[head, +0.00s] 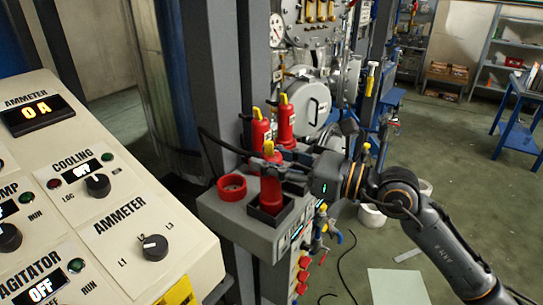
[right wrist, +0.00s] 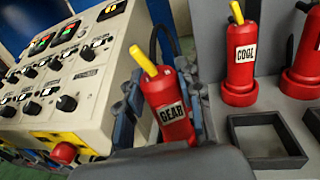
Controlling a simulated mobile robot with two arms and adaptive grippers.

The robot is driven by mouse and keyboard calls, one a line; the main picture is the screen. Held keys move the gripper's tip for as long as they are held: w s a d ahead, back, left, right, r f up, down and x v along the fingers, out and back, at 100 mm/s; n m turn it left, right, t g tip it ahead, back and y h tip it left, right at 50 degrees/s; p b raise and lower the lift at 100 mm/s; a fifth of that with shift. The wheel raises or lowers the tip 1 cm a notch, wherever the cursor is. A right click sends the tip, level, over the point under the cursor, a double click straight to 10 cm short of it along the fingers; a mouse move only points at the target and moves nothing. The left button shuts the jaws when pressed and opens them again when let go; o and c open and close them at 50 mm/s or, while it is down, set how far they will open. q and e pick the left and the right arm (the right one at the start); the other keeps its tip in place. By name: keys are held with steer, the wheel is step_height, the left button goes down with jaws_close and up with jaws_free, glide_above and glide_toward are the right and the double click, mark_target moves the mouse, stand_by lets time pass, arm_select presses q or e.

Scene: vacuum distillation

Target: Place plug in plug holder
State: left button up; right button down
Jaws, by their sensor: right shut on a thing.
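My right gripper (head: 270,170) is shut on a red plug (head: 270,190) with a yellow top. In the right wrist view this plug (right wrist: 172,112) is labelled GEAR and leans a little between the fingers. In the head view the plug overlaps a dark square holder (head: 288,211) on the grey ledge. The right wrist view shows a square holder (right wrist: 266,155) empty, to the right of the plug. A round red holder (head: 232,188), open at the top, is left of the plug in the head view. The plug's lower end is partly hidden. My left gripper is out of view.
Two other red plugs, one (head: 261,131) and another (head: 286,121), stand at the back of the ledge (head: 235,215). The first is labelled COOL in the right wrist view (right wrist: 240,62). A control panel (head: 130,215) stands close on the left, and a grey post rises behind.

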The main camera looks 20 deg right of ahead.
steer(key=shift+f, duration=0.2)
steer(key=c, duration=0.9)
jaws_free()
steer(key=shift+o, duration=0.2)
steer(key=shift+r, duration=0.1)
steer(key=shift+r, duration=0.2)
steer(key=b+v, duration=0.6)
steer(key=v, duration=0.6)
steer(key=shift+f, duration=0.1)
